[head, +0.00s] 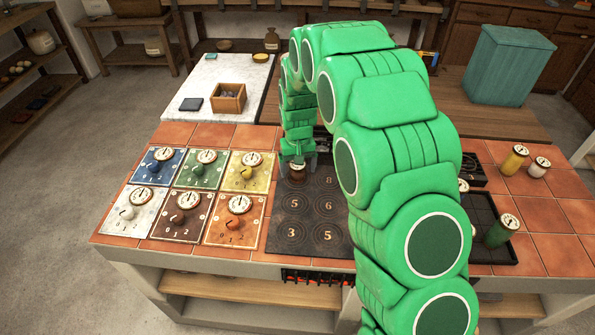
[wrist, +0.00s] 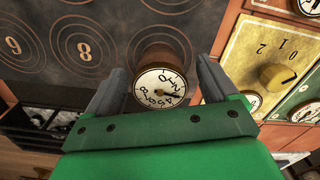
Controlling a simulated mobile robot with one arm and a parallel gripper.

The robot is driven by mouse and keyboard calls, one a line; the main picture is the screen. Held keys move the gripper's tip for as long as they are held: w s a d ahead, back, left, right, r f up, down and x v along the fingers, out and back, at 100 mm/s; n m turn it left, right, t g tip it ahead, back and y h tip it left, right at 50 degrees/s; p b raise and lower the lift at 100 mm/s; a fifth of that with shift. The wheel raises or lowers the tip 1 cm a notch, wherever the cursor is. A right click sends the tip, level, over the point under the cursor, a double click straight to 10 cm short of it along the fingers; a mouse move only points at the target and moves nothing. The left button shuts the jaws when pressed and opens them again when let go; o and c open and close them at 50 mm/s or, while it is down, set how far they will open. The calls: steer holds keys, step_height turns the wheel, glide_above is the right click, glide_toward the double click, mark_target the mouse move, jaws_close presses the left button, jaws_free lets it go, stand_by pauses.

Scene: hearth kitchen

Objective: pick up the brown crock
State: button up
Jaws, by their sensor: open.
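The brown crock (head: 298,174) stands on the dark hob plate (head: 322,236), near its back left corner. It is round, with a pale dial on its top, and also shows in the wrist view (wrist: 163,49). My gripper (head: 298,165) points down over it. In the wrist view my gripper (wrist: 161,80) is open, with one grey finger on each side of the crock. Gaps show between the fingers and the crock, so I see no grip. My arm hides part of the hob's right side in the head view.
Coloured knob panels, including a yellow one (head: 248,171), lie left of the hob. A dark green jar (head: 497,234), a yellow jar (head: 513,162) and a white jar (head: 538,169) stand at right. A wooden box (head: 229,98) and teal bin (head: 508,66) stand behind.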

steer(key=shift+f, duration=0.55)
steer(key=shift+c, duration=0.2)
steer(key=c, duration=1.4)
steer(key=shift+r, duration=0.1)
steer(key=shift+r, duration=0.1)
